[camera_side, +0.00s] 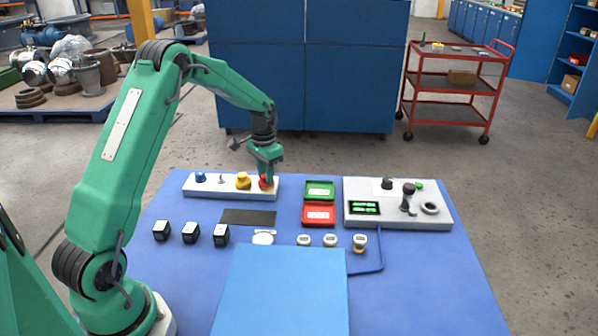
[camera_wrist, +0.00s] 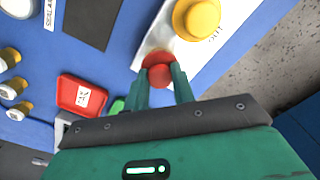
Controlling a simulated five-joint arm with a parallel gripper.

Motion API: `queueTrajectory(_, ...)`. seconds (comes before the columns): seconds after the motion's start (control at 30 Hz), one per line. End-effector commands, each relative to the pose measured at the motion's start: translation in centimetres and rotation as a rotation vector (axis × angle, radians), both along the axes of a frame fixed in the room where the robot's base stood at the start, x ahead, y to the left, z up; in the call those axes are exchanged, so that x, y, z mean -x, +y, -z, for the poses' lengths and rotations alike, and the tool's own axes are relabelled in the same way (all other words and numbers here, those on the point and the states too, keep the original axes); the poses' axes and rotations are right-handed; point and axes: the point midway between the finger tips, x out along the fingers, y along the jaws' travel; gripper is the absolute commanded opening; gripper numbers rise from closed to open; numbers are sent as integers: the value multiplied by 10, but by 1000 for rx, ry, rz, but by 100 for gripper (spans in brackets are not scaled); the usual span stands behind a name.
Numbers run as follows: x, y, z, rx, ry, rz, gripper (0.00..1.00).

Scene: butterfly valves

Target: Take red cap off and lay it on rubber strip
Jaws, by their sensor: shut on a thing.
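The red cap (camera_side: 266,184) is at the right end of the long white block (camera_side: 210,190). In the wrist view the red cap (camera_wrist: 159,74) shows between my two green fingers, with a wider red part just beyond it. My gripper (camera_side: 266,178) points down and is shut on the red cap; the wrist view also shows my gripper (camera_wrist: 161,84). Whether the cap is seated or slightly raised, I cannot tell. The rubber strip (camera_side: 248,217), flat and black, lies bare on the blue table in front of the block. It also shows in the wrist view (camera_wrist: 92,20).
A yellow knob (camera_side: 243,180) stands just left of the red cap, with a blue knob (camera_side: 200,177) farther left. Green (camera_side: 319,188) and red trays (camera_side: 319,215) lie to the right. Several black cubes (camera_side: 190,232) stand front left. A control box (camera_side: 440,212) stands at right.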

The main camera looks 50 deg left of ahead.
Motion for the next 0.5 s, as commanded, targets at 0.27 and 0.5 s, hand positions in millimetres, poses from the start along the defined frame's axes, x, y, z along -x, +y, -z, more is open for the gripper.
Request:
queueTrajectory(0.27, 0, 0, -3, 0, -1, 0, 4)
queueTrajectory(0.5, -1, 0, -21, -1, -3, 0, 4)
